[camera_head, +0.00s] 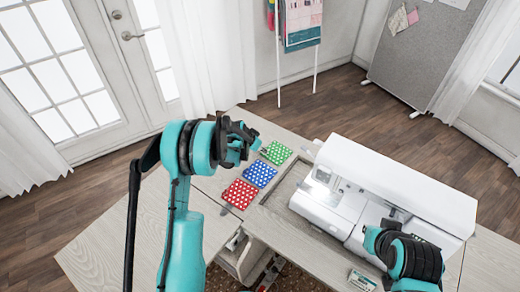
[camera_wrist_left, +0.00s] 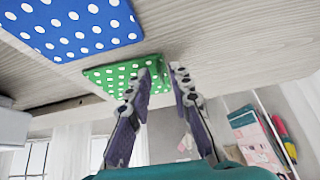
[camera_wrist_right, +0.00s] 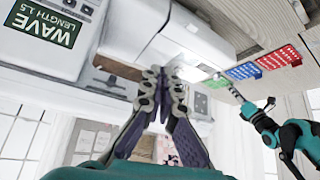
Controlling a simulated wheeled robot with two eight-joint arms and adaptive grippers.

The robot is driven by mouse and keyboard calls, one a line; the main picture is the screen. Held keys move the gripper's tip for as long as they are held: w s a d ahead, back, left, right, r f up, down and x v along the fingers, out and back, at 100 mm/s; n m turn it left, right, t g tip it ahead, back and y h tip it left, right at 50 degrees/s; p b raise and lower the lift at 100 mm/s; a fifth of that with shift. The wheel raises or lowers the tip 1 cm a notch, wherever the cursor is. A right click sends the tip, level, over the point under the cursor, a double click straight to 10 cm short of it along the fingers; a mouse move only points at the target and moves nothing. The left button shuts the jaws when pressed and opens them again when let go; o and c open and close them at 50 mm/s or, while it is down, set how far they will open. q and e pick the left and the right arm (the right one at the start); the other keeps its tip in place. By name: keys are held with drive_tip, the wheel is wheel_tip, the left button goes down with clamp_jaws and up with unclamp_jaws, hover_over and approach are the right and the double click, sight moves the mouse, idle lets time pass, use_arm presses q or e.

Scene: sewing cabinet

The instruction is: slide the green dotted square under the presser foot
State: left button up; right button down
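The green dotted square (camera_head: 276,152) lies flat on the table at the far end of a row of dotted squares. It also shows in the left wrist view (camera_wrist_left: 104,80), partly behind my fingers. My left gripper (camera_head: 252,140) is open and empty, its fingertips close to the green square; contact cannot be told. The presser foot is too small to make out.
A blue dotted square (camera_head: 260,174) and a red dotted square (camera_head: 239,194) lie nearer along the table. A recessed edge (camera_head: 283,188) runs between the squares and the machine. A small box (camera_head: 362,281) sits at the front. The wooden table (camera_head: 110,240) is clear at left.

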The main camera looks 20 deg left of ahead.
use_arm(q)
clamp_jaws()
drive_tip(key=shift+r, duration=0.1)
drive_tip(key=shift+r+p, duration=1.35)
drive_tip(key=shift+r, duration=1.05)
